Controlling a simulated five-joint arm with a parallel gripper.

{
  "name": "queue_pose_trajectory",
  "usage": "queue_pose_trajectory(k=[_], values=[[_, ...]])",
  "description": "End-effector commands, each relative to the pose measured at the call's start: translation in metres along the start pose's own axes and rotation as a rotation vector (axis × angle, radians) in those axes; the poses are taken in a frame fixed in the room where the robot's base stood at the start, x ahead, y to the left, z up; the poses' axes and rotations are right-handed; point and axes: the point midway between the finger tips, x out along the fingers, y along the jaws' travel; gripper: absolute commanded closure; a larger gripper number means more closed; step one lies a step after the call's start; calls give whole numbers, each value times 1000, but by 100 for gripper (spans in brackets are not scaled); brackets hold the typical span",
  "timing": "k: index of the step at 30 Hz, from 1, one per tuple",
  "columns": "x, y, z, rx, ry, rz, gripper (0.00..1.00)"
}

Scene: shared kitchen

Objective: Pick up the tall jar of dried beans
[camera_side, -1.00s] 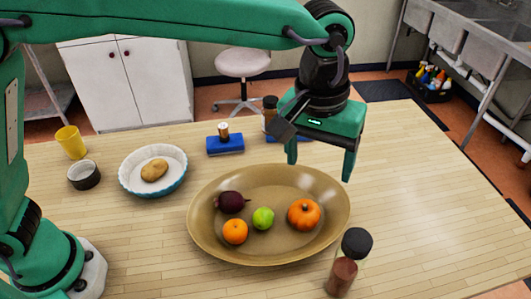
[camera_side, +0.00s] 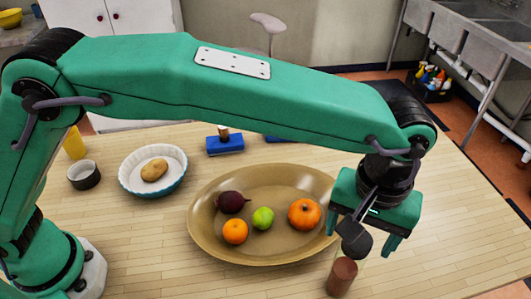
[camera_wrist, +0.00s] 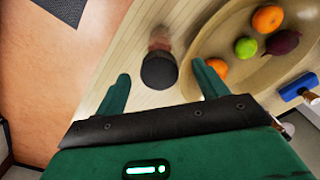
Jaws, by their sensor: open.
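A tall clear jar with a black lid and reddish-brown contents (camera_side: 342,277) stands at the front of the table, just beyond the bowl's front right rim. My gripper (camera_side: 361,238) is open above it, fingers pointing down, and partly overlaps the lid in the side view. In the wrist view the jar's black lid (camera_wrist: 159,71) lies between the two spread fingertips (camera_wrist: 161,77), with the reddish body blurred beyond it. The fingers are not closed on the jar. I cannot tell whether the fingertips are below the lid's top.
A wide tan bowl (camera_side: 205,247) with fruit and vegetables is close beside the jar. The table right of the gripper is clear.

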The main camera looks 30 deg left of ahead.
Motion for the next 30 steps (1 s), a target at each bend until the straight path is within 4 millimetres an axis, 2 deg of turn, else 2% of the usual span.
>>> queue_pose_trajectory(k=[11, 22, 30], values=[[11, 0, 0, 0, -1, -1, 28], [50, 0, 0, 0, -1, -2, 28], [58, 1, 0, 0, 1, 1, 28]])
